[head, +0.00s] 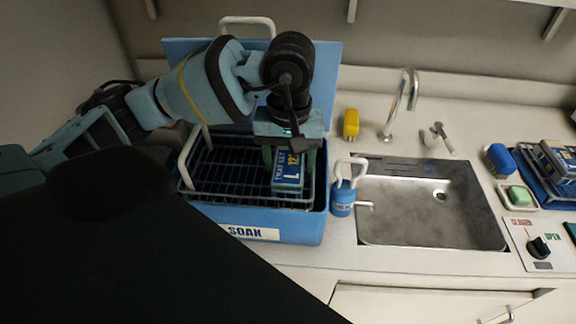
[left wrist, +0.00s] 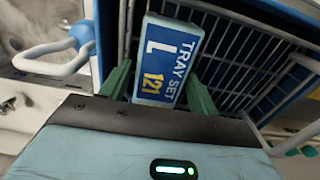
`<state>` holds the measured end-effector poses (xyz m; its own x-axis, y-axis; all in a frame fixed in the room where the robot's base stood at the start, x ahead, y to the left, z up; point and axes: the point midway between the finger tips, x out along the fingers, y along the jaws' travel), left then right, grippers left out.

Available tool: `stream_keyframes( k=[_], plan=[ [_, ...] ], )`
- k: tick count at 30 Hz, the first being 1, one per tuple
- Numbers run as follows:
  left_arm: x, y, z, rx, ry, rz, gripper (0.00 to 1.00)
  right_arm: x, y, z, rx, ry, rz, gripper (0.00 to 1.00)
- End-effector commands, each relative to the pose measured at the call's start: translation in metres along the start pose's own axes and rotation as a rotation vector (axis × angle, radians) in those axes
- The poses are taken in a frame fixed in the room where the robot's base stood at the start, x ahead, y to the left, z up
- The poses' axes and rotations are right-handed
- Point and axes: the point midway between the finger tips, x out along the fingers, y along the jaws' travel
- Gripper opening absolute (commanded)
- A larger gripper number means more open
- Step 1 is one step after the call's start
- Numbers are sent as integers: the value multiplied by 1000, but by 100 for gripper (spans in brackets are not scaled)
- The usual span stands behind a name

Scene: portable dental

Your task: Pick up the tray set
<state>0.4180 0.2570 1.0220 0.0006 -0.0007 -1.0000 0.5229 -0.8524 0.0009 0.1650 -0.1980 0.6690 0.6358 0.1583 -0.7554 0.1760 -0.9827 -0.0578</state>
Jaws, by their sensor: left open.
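In the left wrist view the tray set (left wrist: 166,60) lies between my fingers. My left gripper (head: 289,160) is open and points down over the basket. One finger is on each side of the tray set; I cannot tell whether they touch it. The left gripper's green fingers also show in the left wrist view (left wrist: 159,90). My right gripper is out of view.
The bin's lid (head: 325,75) stands open behind. A blue tray (head: 535,178) and a dial (head: 540,246) are right.

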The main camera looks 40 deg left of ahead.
Motion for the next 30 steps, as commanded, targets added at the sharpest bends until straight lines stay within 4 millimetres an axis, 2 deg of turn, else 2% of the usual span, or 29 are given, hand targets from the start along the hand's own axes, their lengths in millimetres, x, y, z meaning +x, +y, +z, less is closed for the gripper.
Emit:
stream_keyframes(
  k=[3, 10, 19, 30],
  plan=[
    [8, 0, 0, 1, -1, -1, 61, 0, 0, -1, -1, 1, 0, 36],
    [8, 0, 0, 1, 0, -1, 60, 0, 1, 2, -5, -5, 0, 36],
    [8, 0, 0, 0, 0, -1, 20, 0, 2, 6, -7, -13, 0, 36],
    [2, 0, 0, 0, 2, 1, 20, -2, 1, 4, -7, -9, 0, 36]
  ],
)
